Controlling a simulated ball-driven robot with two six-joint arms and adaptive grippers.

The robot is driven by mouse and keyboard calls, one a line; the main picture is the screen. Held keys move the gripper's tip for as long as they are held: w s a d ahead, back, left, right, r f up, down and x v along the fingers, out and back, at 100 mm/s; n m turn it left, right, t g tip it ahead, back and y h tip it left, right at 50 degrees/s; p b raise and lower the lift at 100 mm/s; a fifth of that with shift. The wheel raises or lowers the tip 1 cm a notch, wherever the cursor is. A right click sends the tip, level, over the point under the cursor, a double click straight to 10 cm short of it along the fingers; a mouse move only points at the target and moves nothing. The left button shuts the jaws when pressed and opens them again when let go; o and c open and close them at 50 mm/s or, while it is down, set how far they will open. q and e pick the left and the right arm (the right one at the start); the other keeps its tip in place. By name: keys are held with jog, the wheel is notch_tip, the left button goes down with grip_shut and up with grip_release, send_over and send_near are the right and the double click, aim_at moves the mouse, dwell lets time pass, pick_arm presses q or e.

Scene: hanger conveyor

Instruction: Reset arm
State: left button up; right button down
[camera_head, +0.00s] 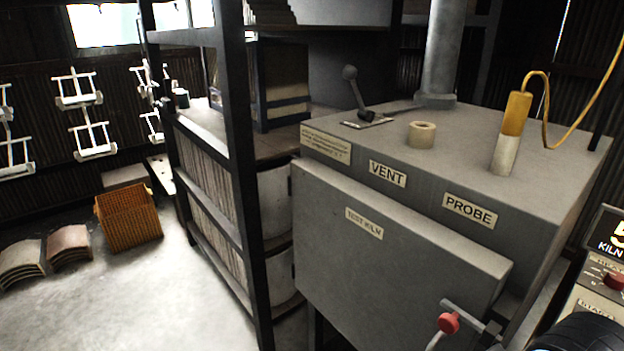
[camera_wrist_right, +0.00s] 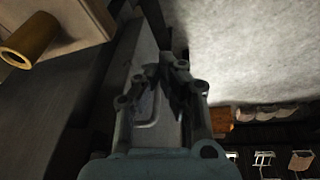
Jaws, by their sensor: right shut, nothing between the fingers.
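My right gripper (camera_wrist_right: 165,82) shows in the right wrist view with its fingers shut and nothing between them. The wrist view looks past the fingers toward dark surfaces and the pale floor. In the head view a dark rounded part at the bottom right corner seems to be my arm; the right gripper's fingers do not show there. My left gripper is in neither view. The grey test kiln (camera_head: 380,235) stands in the middle right of the head view with its door shut. A red-knobbed handle (camera_head: 449,323) sits low on the door.
On the kiln top are a black lever (camera_head: 355,90), a tan ring (camera_head: 422,134) and a yellow-and-white probe (camera_head: 511,135) with a yellow cable. A control panel (camera_head: 604,275) stands at right. A dark rack post (camera_head: 238,170) rises left of the kiln. An orange crate (camera_head: 128,218) sits on open floor.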

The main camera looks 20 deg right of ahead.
jog(key=s+d+f+g+b, duration=0.1)
jog(key=s+f+b, duration=0.2)
jog(key=f, duration=1.1)
jog(key=s+d+f+b, duration=0.1)
jog(key=s+f+b, duration=0.15)
jog(key=f, duration=1.15)
jog(key=s+f+g+b, duration=0.1)
jog(key=s+f+b, duration=0.5)
jog(key=s+f, duration=1)
notch_tip(320, 180, down, 3)
jog(key=shift+s+d+r, duration=0.15)
jog(key=shift+s+d, duration=0.2)
jog(key=shift+s+m, duration=0.1)
jog(key=shift+m, duration=0.2)
